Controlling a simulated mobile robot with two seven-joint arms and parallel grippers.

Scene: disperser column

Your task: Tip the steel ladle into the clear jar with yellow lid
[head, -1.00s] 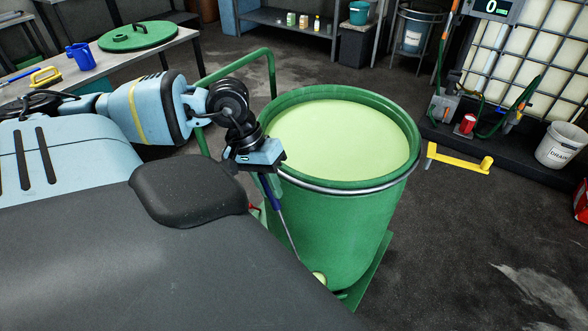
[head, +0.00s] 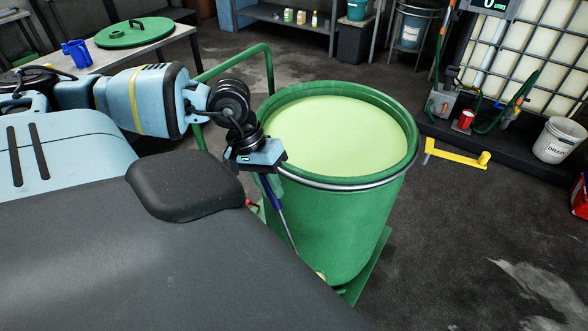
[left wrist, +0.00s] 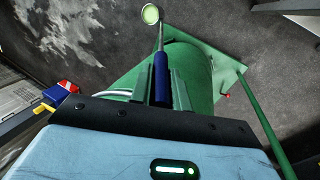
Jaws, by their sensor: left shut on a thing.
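My left gripper (head: 268,173) is shut on the blue handle of the steel ladle (head: 270,195), beside the near left rim of the green drum. The ladle hangs outside the drum, its thin shaft slanting down right. My body's edge hides most of its bowl in the head view. In the left wrist view the gripper (left wrist: 161,88) grips the ladle's handle (left wrist: 161,72), and the round bowl (left wrist: 151,14) shows pale green. I cannot make out the clear jar with yellow lid for certain. My right gripper is not in view.
The open green drum (head: 300,225) holds pale green liquid. Small bottles (head: 301,17) stand on a back shelf.

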